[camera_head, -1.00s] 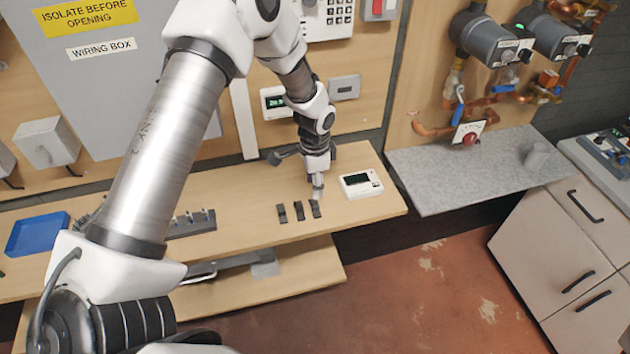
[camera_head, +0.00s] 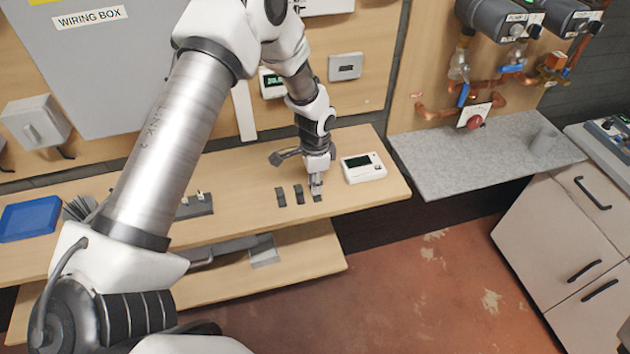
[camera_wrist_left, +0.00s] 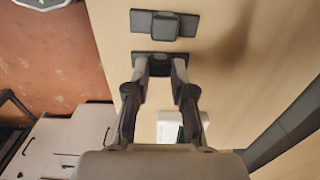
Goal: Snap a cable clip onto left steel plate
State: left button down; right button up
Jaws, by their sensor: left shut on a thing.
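Several small dark cable clips lie in a row on the wooden bench; the left one (camera_head: 280,197) and the middle one (camera_head: 299,194) are free. My left gripper (camera_head: 317,189) points down at the right clip (camera_head: 318,198). In the left wrist view, my left gripper (camera_wrist_left: 160,68) is shut on this dark clip (camera_wrist_left: 158,58), whose ends show beyond the fingers. A neighbouring clip (camera_wrist_left: 163,24) lies just past it, apart from the fingers. I cannot identify the left steel plate with certainty. My right gripper is not in view.
A white device with a dark screen (camera_head: 363,168) stands close right of the gripper. A blue tray (camera_head: 28,219) and a dark rack (camera_head: 195,206) are further left. A grey plate (camera_head: 264,250) lies on the lower shelf. The bench (camera_head: 240,222) is clear left of the clips.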

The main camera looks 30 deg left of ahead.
pick_arm(q)
jog(key=shift+r+p, duration=2.4)
jog(key=shift+r, duration=0.65)
